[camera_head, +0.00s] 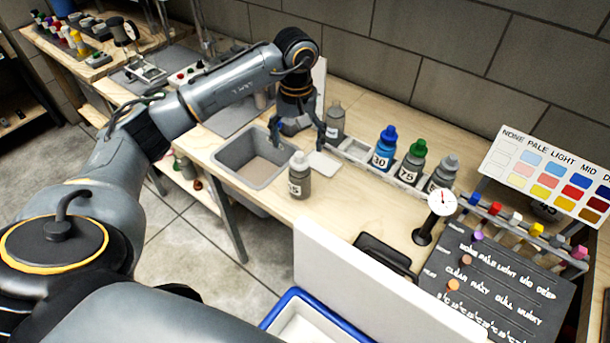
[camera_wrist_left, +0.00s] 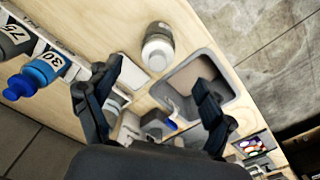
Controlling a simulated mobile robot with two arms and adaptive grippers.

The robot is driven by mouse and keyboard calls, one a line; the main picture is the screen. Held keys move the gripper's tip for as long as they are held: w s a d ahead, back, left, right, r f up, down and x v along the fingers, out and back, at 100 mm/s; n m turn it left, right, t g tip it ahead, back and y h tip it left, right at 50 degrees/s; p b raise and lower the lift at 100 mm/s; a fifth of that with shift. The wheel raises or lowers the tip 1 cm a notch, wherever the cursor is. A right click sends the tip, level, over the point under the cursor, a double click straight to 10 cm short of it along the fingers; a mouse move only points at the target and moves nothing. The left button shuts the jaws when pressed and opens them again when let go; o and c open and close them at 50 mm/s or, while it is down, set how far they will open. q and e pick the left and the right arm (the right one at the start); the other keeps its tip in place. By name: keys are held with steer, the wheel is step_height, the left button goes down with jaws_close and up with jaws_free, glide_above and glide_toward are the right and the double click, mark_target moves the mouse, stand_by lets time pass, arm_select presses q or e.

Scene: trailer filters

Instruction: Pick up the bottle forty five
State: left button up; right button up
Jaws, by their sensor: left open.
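A grey bottle with a white cap (camera_head: 300,178) stands upright on the wooden bench, beside the front right corner of the sink. Its label ends in 5; the first digit is hard to read. It also shows from above in the left wrist view (camera_wrist_left: 158,46). My left gripper (camera_head: 298,137) is open and empty, above the bench behind this bottle and apart from it. Its two fingers (camera_wrist_left: 158,84) are spread wide in the wrist view, with the bottle beyond them. My right gripper is in neither view.
A grey-capped bottle (camera_head: 335,121) stands close behind my left gripper. Blue-capped bottle 30 (camera_head: 383,150), green-capped bottle 75 (camera_head: 412,163) and another grey bottle (camera_head: 442,173) stand in a rack. The sink (camera_head: 222,158) lies left; a gauge (camera_head: 440,205) and white panel (camera_head: 365,283) lie right.

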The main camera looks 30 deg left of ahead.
mark_target(299, 153)
arm_select(q)
step_height(299, 153, down, 4)
steer(key=shift+f+p, duration=0.2)
steer(key=shift+p, duration=0.15)
steer(key=shift+w+d+f, duration=0.1)
steer(key=shift+w+f, duration=0.05)
steer(key=shift+f, duration=0.1)
step_height(299, 153, down, 3)
steer(key=shift+d+r+p, duration=0.1)
steer(key=shift+r+p, duration=0.1)
steer(key=shift+p, duration=0.8)
step_height(299, 153, down, 2)
steer(key=shift+f, duration=0.35)
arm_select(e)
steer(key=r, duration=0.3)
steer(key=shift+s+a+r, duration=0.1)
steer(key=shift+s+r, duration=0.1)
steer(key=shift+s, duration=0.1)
arm_select(q)
steer(key=shift+c, duration=1.1)
steer(key=c, duration=1.4)
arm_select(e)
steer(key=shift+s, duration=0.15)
